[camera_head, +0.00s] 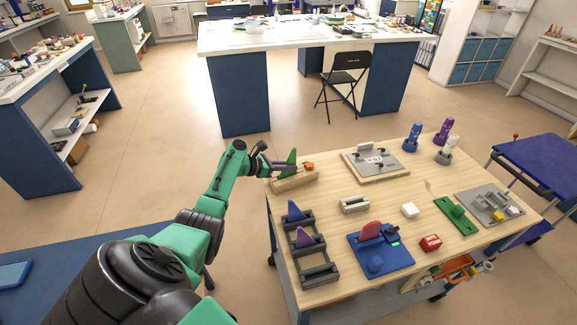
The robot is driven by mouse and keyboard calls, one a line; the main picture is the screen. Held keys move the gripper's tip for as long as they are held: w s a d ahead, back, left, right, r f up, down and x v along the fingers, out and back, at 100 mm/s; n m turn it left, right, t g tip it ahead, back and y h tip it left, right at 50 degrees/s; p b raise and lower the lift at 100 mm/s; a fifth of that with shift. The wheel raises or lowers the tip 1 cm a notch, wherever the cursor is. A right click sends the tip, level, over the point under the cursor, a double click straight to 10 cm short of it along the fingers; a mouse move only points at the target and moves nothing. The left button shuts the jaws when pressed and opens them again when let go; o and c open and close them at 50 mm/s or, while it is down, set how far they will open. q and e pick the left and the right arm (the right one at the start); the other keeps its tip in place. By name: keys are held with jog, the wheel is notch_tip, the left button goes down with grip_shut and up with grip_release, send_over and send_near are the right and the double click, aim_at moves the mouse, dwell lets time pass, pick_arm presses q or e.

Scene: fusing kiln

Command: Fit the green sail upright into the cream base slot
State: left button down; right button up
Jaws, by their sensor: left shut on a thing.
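The green sail (291,157) stands roughly upright at the far left corner of the wooden table. My left gripper (287,166) is shut on it, reaching in from the left with the fingers pointing right. A cream block that looks like the base (294,181) lies on the table just below and in front of the sail. I cannot tell whether the sail's lower edge is in the slot or just above or behind it, as the slot is too small to make out. My right gripper is out of view.
A small orange piece (309,166) is beside the sail. A blue fixture (381,252) with a red piece, a grey plate (375,161) and several bottles are farther right. Bare wood (330,215) lies between.

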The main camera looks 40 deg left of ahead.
aim_at(278, 179)
pick_arm(q)
jog(key=shift+f+b, duration=0.95)
jog(key=shift+f, duration=0.15)
jog(key=c, duration=0.8)
grip_release()
jog(key=shift+c, duration=0.2)
jog(key=p+v, duration=0.1)
jog(key=v, duration=0.3)
jog(key=shift+s+a+r+p, duration=0.15)
jog(key=shift+s+p, duration=0.1)
jog(key=shift+p, duration=0.15)
jog(key=v, duration=1)
